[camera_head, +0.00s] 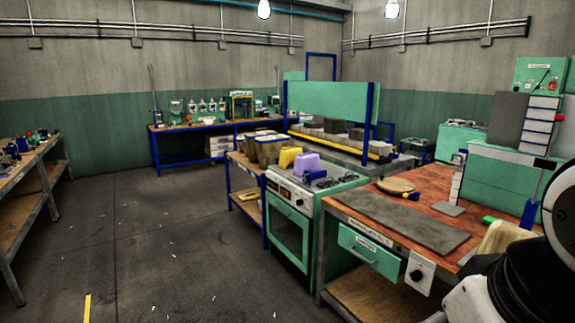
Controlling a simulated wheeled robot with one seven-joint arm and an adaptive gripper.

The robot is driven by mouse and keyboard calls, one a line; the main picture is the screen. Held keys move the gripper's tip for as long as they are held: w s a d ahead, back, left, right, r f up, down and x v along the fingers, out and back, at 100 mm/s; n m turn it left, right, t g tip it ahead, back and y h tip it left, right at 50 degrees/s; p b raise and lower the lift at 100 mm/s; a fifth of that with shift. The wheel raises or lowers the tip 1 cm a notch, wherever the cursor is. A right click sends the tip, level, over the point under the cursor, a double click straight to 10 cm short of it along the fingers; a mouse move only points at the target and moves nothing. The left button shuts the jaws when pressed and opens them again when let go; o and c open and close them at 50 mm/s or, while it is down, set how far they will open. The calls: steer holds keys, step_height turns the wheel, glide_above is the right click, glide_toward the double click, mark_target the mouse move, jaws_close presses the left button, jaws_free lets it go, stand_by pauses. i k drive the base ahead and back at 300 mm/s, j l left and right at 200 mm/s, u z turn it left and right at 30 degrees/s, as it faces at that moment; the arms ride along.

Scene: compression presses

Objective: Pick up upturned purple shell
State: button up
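The purple shell (306,162) is a small light-purple block-like form on top of the green and white oven-like unit (291,226), near its back left corner. It is too small to tell for certain which way up it lies. A yellow piece (289,157) of similar size stands just left of it. A small dark blue item is close to its lower right side. My gripper is not in view; only parts of my arm show at the lower right, well away from the shell.
The floor (150,240) to the left is largely clear.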

mark_target(308, 162)
steer(key=i+j+u, duration=0.3)
steer(key=i, duration=0.35)
steer(key=i+u, duration=0.25)
steer(key=i, duration=0.4)
steer(key=i+l+u, duration=0.1)
steer(key=i+u, duration=0.2)
steer(key=i, duration=1.6)
steer(key=i+z, duration=0.1)
steer(key=i, duration=0.6)
steer(key=i+j+z, duration=0.15)
steer(key=i, duration=0.5)
steer(key=i+z, duration=0.2)
steer(key=z, duration=0.2)
steer(key=i+l+z, duration=0.1)
steer(key=z, duration=0.3)
steer(key=i+j+z, duration=0.1)
steer(key=i+z, duration=0.25)
steer(key=i+j+z, duration=0.1)
steer(key=z, duration=0.3)
steer(key=i+z, duration=0.5)
steer(key=z, duration=0.2)
